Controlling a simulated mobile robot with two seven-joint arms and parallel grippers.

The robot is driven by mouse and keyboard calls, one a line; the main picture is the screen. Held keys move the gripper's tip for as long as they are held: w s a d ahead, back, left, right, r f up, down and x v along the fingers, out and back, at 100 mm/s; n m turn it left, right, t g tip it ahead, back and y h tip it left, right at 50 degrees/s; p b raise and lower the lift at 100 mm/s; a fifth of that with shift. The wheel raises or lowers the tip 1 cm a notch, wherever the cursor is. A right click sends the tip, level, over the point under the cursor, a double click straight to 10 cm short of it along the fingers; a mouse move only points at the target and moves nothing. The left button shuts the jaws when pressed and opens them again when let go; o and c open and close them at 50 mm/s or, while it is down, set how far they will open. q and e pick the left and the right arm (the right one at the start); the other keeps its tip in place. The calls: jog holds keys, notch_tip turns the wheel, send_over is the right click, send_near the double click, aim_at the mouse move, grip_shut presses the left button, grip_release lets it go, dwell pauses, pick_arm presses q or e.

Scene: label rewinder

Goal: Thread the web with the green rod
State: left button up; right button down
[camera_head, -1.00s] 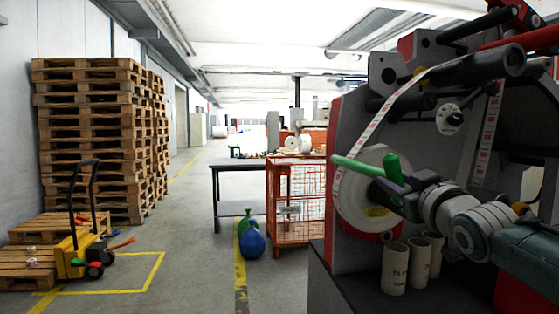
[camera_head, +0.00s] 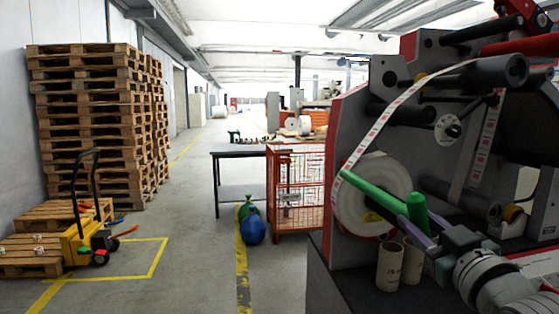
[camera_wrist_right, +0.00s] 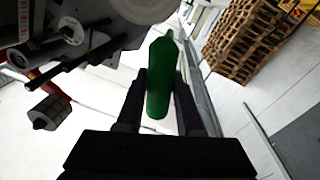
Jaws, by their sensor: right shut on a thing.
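The green rod (camera_head: 372,192) is held in my right gripper (camera_head: 422,238), with a thick green upright part (camera_head: 417,212) by the fingers. The rod's long part points left, in front of the label roll (camera_head: 398,176) in the head view. In the right wrist view the green rod (camera_wrist_right: 161,75) stands between the two dark fingers of my right gripper (camera_wrist_right: 161,85). The web (camera_head: 385,118) is a white strip with red print, running from the roll's left side up to the upper roller (camera_head: 490,72). Whether the rod touches the web is unclear. My left gripper is not in view.
The machine's grey side panel (camera_head: 348,110) and several rollers surround the web. Cardboard cores (camera_head: 389,268) stand on the machine's dark shelf. A red wire cage (camera_head: 296,190), a table (camera_head: 238,153) and stacked pallets (camera_head: 95,120) stand farther off.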

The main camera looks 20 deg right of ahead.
jog(key=d+r+p+v, duration=0.1)
jog(key=p+v, duration=0.7)
jog(key=v, duration=1.1)
jog(key=shift+s+d+r, duration=0.15)
jog(key=shift+s+d, duration=0.05)
jog(key=shift+s, duration=0.4)
jog(key=shift+w+r, duration=0.1)
